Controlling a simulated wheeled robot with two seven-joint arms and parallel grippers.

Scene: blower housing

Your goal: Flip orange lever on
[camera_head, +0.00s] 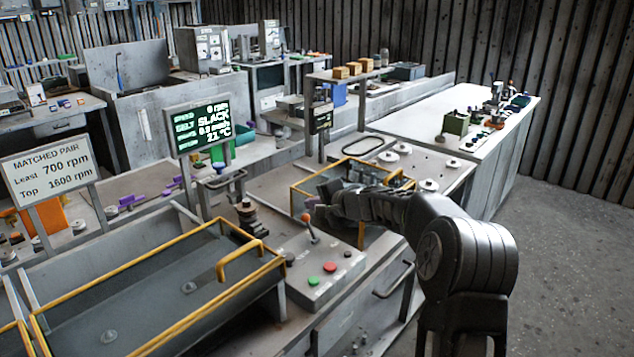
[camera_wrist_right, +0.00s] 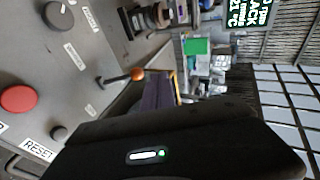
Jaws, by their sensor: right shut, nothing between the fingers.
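The orange lever (camera_head: 309,226) is a short metal stick with an orange ball on top, standing on a grey control box (camera_head: 335,262). In the head view its ball tips toward the upper left. My right gripper (camera_head: 312,203) is shut and empty, with its fingertips just beside and above the ball. In the right wrist view the orange ball (camera_wrist_right: 137,74) lies close to the purple-grey fingers (camera_wrist_right: 158,95); I cannot tell whether they touch. My left gripper is not in view.
The box also has a green button (camera_head: 313,281), a red button (camera_head: 330,267) and dark knobs. A yellow-edged tray (camera_head: 150,290) lies to the left. A yellow-framed guard (camera_head: 300,190) stands behind my right arm. A screen (camera_head: 200,127) reads "SLACK" and 0 rpm.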

